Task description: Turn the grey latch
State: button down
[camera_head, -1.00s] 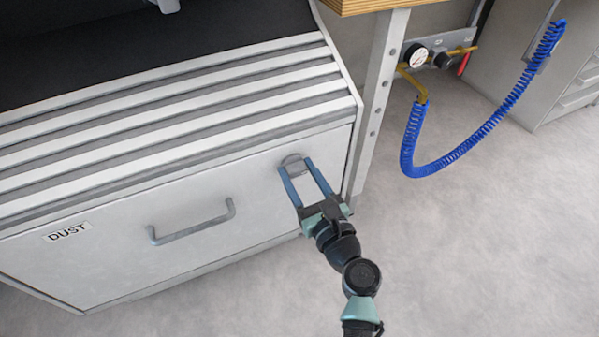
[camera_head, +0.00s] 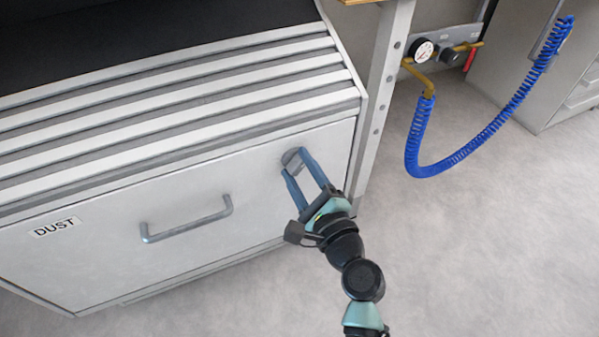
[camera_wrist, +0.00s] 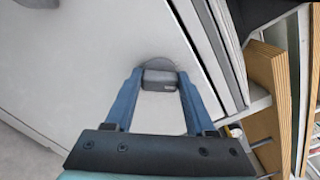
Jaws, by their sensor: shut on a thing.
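The grey latch (camera_head: 291,160) is a small grey knob on a round base near the upper right corner of the white drawer front (camera_head: 185,255). In the wrist view the latch (camera_wrist: 160,80) shows as a block between the fingertips, with its round base behind it. My gripper (camera_head: 296,163) has its two blue fingers on either side of the latch and is shut on it. My gripper also shows in the wrist view (camera_wrist: 159,82), with a fingertip at each end of the latch. The gripper is rolled at a tilt against the drawer front.
A grey bar handle (camera_head: 187,222) and a DUST label (camera_head: 55,227) are left of the latch. A metal post (camera_head: 378,100) stands close to its right. A blue coiled hose (camera_head: 465,150) hangs from a gauge (camera_head: 421,50) farther right. The floor at right is clear.

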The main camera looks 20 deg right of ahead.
jog(key=n+b, duration=0.2)
jog(key=n, duration=0.3)
jog(key=shift+f+b, duration=0.25)
jog(key=shift+b, duration=0.15)
jog(key=shift+a+n+b, duration=0.1)
jog(key=shift+n+b, duration=0.45)
jog(key=shift+n, duration=0.75)
jog(key=shift+r, duration=0.1)
jog(key=shift+c, duration=1.2)
grip_release()
jog(key=shift+s, duration=0.1)
jog(key=s+p, duration=0.1)
jog(key=s, duration=1.1)
jog(key=shift+s+d, duration=0.25)
jog(key=shift+s, duration=0.1)
jog(key=shift+s, duration=0.1)
